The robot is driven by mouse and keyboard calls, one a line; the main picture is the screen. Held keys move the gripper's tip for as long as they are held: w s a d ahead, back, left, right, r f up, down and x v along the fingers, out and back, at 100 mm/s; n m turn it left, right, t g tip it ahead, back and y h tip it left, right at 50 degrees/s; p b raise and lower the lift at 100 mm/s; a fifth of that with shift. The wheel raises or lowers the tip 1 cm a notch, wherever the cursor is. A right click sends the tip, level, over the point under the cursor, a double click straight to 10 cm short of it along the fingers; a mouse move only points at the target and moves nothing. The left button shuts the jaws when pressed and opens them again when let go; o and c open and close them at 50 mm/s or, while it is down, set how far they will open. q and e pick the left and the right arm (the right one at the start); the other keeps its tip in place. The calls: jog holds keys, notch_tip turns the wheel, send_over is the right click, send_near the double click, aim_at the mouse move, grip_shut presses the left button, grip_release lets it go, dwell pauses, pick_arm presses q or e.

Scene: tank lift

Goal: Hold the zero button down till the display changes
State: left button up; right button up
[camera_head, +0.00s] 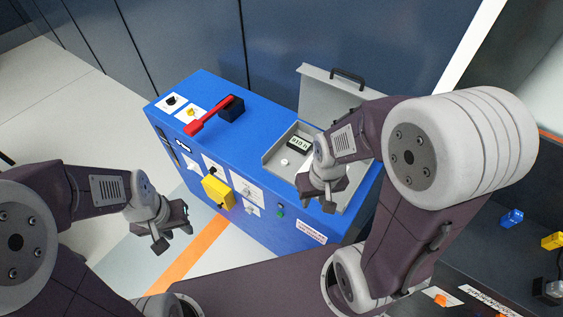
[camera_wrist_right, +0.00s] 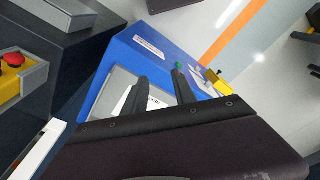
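A small dark display (camera_head: 299,142) with light characters, too small to read surely, sits in the grey open-lidded box (camera_head: 269,158) on the blue cabinet's top. A round white button (camera_head: 285,162) lies just in front of the display; its label cannot be read. My right gripper (camera_head: 318,196) is over the front part of the box, to the right of the white button and apart from it. In the right wrist view its two fingers (camera_wrist_right: 160,77) are spread and empty, with a white panel (camera_wrist_right: 153,102) partly hidden behind them. My left gripper (camera_head: 172,237) hangs open and empty left of the cabinet.
The blue cabinet (camera_head: 240,130) carries a red lever (camera_head: 208,116) on top and a yellow block (camera_head: 217,192) on its front. The raised grey lid (camera_head: 325,95) stands behind the box. A dark bench with blue (camera_head: 511,217) and yellow parts is at right. Floor at left is clear.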

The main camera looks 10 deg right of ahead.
dwell(0.4)
grip_shut()
dwell(1.6)
